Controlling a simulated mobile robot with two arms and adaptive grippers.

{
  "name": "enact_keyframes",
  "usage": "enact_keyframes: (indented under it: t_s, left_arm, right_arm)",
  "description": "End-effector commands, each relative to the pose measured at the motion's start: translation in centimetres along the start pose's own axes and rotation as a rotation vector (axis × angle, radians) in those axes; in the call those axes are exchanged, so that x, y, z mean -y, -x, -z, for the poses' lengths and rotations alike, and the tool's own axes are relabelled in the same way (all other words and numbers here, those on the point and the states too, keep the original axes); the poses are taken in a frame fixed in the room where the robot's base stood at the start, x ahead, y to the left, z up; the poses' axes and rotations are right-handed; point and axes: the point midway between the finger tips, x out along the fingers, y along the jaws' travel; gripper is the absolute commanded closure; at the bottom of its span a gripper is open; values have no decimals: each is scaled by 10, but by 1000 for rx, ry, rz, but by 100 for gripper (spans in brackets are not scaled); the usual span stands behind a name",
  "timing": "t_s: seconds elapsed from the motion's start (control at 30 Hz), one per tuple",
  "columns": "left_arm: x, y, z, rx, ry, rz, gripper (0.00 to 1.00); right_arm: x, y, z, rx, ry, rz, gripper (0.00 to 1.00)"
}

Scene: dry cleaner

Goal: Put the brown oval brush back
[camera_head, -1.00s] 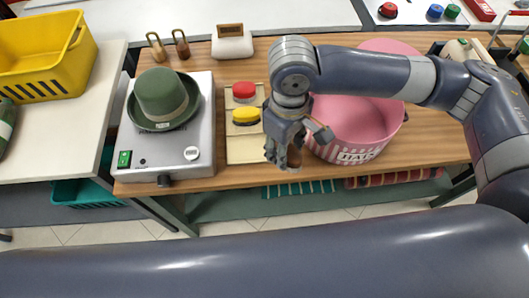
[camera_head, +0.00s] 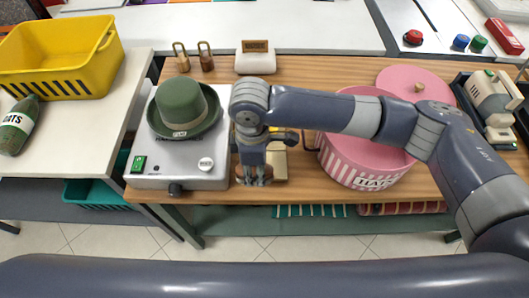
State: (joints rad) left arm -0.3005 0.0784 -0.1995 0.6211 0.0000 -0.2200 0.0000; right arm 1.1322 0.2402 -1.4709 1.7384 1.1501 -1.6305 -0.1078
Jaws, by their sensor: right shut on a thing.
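My right gripper (camera_head: 254,178) points down over the left part of a tan tray (camera_head: 280,174) on the wooden table. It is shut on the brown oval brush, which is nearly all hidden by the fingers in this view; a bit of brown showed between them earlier. My arm and gripper cover most of the tray, so the red and yellow brushes seen on it earlier are hidden. I cannot tell whether the held brush touches the tray. My left gripper is not in view.
Left of the tray is a grey steamer unit (camera_head: 150,170) with a green hat (camera_head: 184,108) on it. Right is a pink striped hat box (camera_head: 350,168), its lid (camera_head: 400,82) behind.

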Motion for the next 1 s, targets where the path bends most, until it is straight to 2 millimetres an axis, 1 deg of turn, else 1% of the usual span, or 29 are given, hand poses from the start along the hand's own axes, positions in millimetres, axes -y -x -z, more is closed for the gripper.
enact_keyframes:
  t_s: [0.03,0.1,0.2,0.3,0.43,0.6,0.7,1.0]
  left_arm:
    - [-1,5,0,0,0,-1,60]
    - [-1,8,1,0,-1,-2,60]
    - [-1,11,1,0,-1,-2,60]
    - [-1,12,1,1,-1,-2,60]
    - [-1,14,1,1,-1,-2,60]
    - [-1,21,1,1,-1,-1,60]
    - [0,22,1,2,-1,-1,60]
    - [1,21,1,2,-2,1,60]
  right_arm:
    - [-15,2,-6,2,-7,-2,83]
    - [-31,0,-12,2,-8,-2,83]
    - [-49,-3,-17,0,-5,-1,83]
    - [-60,-5,-21,0,-2,-1,83]
    - [-64,-10,-23,0,-1,1,83]
    - [-64,-32,-23,1,-1,1,83]
    - [-64,-40,-23,0,0,-1,83]
    - [-64,-43,-23,0,0,0,83]
